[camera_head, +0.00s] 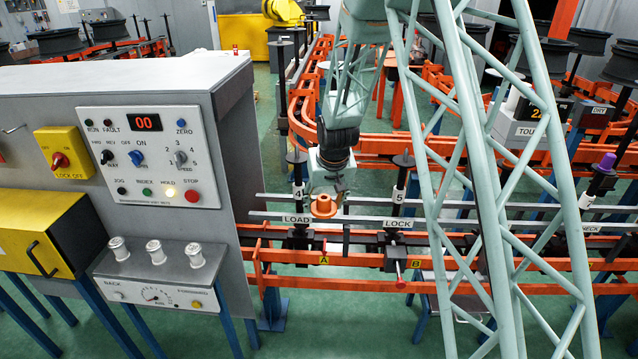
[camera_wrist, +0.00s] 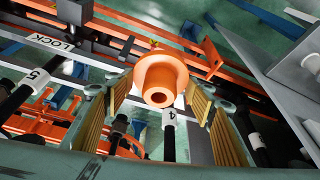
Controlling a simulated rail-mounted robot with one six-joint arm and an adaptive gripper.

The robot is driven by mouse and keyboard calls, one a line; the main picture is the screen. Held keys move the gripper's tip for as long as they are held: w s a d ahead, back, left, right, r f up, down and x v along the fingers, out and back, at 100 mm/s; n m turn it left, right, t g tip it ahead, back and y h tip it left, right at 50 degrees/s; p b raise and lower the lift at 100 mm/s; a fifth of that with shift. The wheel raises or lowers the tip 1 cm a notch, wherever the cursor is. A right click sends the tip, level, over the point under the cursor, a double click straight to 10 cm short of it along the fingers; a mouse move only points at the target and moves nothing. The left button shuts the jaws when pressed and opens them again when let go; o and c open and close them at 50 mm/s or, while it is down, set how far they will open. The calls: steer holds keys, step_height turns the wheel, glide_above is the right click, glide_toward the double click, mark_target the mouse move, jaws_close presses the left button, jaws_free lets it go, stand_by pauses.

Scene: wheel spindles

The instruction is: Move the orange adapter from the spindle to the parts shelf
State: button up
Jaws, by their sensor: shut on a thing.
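The orange adapter (camera_head: 323,206), a flanged ring with a hub, is held at the tips of my gripper (camera_head: 329,186). In the wrist view the adapter (camera_wrist: 160,76) sits between the two ridged yellow finger pads of my gripper (camera_wrist: 158,96), with its round bore facing the camera. Spindle 4 (camera_head: 298,190), a black post with a white label, stands just left of the adapter in the head view. Its label also shows behind the adapter in the wrist view (camera_wrist: 168,118). The adapter appears apart from this post. I cannot pick out the parts shelf.
Spindle 5 (camera_head: 397,190) stands to the right, above the LOCK label (camera_head: 397,223). Orange rails (camera_head: 345,260) run below. A grey control cabinet (camera_head: 228,150) stands close on the left. A purple-topped spindle (camera_head: 607,163) is at the far right.

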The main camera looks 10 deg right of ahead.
steer(key=s+f+b, duration=0.1)
steer(key=s+f, duration=0.3)
steer(key=s, duration=0.6)
steer(key=shift+d+f+b, duration=0.35)
steer(key=shift+f+b, duration=0.05)
steer(key=shift+s+d, duration=0.1)
steer(key=shift+d, duration=0.05)
